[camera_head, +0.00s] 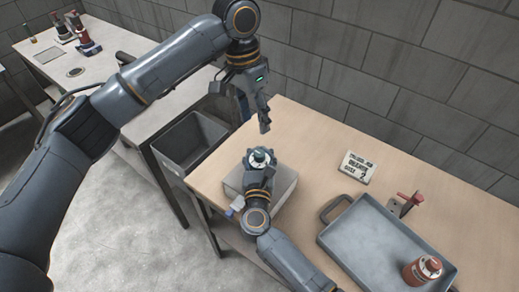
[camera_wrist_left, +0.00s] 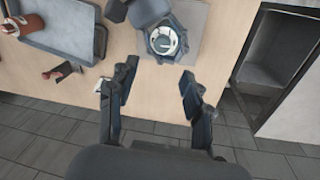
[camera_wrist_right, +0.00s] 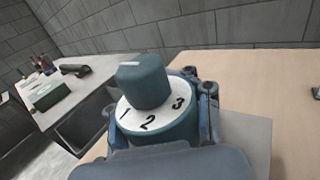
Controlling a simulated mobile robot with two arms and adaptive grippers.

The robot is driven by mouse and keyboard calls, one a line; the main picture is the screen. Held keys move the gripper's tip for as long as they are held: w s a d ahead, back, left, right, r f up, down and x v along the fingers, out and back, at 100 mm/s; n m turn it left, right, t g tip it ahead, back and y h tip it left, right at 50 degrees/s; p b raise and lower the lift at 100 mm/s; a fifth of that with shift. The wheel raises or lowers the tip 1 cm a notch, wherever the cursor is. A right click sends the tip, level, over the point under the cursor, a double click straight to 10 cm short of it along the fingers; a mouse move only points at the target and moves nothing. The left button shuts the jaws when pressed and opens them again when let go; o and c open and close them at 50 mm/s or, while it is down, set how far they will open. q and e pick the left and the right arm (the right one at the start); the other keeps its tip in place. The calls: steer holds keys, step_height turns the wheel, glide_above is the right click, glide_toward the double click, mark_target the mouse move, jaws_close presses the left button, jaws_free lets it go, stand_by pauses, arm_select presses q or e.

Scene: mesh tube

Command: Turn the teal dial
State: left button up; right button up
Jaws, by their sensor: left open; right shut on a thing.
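The teal dial (camera_wrist_right: 142,82) is a teal knob on a white face marked 1, 2 and 3, atop a round teal body (camera_wrist_right: 165,132). A white mark shows on the knob's top. My left gripper (camera_head: 262,118) is open and empty, above and beyond the dial. In the left wrist view the dial's white face (camera_wrist_left: 165,42) lies ahead of its fingers.
A white card (camera_head: 357,167) with a 2 stands on the wooden table. A grey tray (camera_head: 340,236) holds a red bottle (camera_head: 424,268); a red-handled item (camera_head: 406,203) is beside it. A dark bin (camera_head: 190,142) stands at the table's left. Table between box and card is clear.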

mark_target(260, 153)
arm_select(q)
steer(key=f+m, duration=0.3)
steer(key=m, duration=0.2)
steer(key=f+m+y, duration=0.1)
steer(key=f+m, duration=0.3)
steer(key=m, duration=0.1)
steer(key=s+d+f+m+t, duration=0.1)
steer(key=f+m, duration=0.3)
steer(key=m, duration=0.1)
steer(key=shift+d+m+y, duration=0.1)
steer(key=shift+m+y, duration=0.2)
jaws_close()
